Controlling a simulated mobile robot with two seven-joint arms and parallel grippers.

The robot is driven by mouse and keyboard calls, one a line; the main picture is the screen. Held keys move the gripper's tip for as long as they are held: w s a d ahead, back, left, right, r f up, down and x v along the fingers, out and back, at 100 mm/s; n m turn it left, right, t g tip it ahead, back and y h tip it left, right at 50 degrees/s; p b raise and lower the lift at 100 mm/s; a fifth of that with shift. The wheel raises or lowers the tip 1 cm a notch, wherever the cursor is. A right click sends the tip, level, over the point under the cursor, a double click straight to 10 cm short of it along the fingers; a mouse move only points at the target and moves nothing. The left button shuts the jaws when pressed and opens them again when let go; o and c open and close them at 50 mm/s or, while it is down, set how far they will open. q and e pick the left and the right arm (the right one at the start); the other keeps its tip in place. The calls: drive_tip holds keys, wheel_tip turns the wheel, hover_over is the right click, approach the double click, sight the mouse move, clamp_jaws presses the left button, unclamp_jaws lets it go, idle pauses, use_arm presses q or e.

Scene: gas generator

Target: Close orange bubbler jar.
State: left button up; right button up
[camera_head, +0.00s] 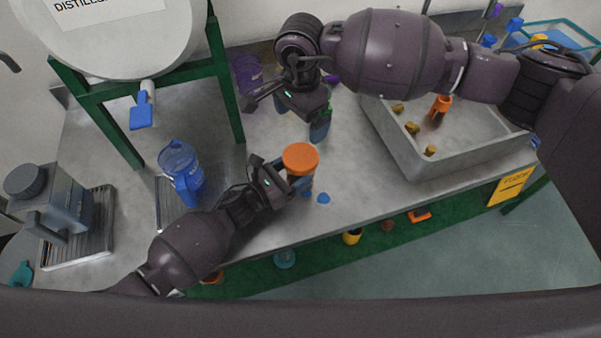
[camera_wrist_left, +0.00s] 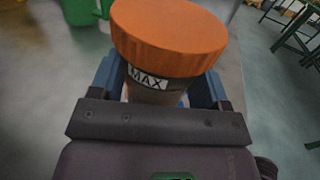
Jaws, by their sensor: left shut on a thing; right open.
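The orange-lidded bubbler jar (camera_head: 300,160) stands near the front edge of the metal bench. Its orange lid sits on top of the jar in both views. In the left wrist view the lid (camera_wrist_left: 168,38) is close up, with a "MAX" label on the jar body below it. My left gripper (camera_head: 284,178) is shut on the jar body, its blue fingers on both sides below the lid. My right gripper (camera_head: 296,116) is open, above and behind the jar, apart from the lid; its fingers are partly hidden by its own hand.
A blue pitcher (camera_head: 181,172) stands left of the jar on a tray. A grey sink tray (camera_head: 440,166) with small yellowish pieces and an orange item (camera_head: 440,108) is at the right. A purple container (camera_head: 246,72) stands behind.

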use_arm(q)
drive_tip(key=o, duration=1.8)
drive_tip(key=b+v, duration=0.1)
drive_tip(key=v, duration=1)
drive_tip(key=shift+d, duration=0.1)
